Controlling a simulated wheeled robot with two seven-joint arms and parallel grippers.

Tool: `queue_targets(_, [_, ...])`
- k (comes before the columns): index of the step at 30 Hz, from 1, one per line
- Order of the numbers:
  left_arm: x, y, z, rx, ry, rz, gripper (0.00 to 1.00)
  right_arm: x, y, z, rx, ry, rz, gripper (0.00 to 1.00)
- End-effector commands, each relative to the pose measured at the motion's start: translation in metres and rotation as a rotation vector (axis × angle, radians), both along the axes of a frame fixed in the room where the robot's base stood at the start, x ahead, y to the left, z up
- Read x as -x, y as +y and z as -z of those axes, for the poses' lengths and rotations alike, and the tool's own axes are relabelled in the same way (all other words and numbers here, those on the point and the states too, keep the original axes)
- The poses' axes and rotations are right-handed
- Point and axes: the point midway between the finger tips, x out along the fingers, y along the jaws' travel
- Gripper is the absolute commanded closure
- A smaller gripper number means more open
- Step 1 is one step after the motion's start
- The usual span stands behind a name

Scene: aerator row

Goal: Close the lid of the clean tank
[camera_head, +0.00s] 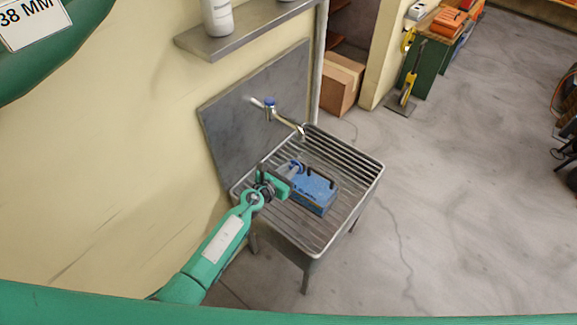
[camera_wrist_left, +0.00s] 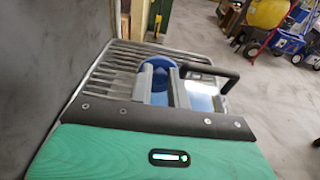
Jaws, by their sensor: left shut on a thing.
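The clean tank is a blue box (camera_head: 315,190) with black handle parts on top, standing on the ribbed drainer of a metal sink. A round blue lid (camera_head: 297,167) shows at its left end, and also in the left wrist view (camera_wrist_left: 158,65). My left gripper (camera_head: 287,177) is at that end of the tank, its fingers (camera_wrist_left: 172,88) shut on the blue lid. The fingers hide part of the lid, and I cannot tell how far it stands open. A black handle (camera_wrist_left: 225,76) shows just right of the fingers. My right gripper is not in view.
The sink (camera_head: 360,190) has a raised rim and stands against a grey splashback (camera_head: 245,105). A tap (camera_head: 280,115) reaches over its back edge. A shelf (camera_head: 245,30) with a white bottle (camera_head: 217,17) hangs above. The drainer right of the tank is clear.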

Motion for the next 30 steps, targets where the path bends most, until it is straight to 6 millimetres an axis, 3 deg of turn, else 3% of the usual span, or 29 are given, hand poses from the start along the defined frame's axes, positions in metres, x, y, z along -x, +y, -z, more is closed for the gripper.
queue_targets(15, [-0.0013, -0.0002, -0.0017, -0.003, 0.004, -0.001, 1.00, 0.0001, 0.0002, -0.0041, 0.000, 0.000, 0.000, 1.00])
queue_targets(16, [-0.0013, -0.0002, -0.0017, -0.003, 0.004, -0.001, 0.81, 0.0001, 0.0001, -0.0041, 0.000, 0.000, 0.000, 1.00])
queue_targets(19, [-0.0011, -0.0002, -0.0015, -0.003, 0.004, -0.001, 0.61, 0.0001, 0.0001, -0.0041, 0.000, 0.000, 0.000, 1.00])
queue_targets(30, [0.0030, 0.0022, -0.0019, -0.004, 0.006, 0.000, 0.61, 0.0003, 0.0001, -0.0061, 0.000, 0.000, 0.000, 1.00])
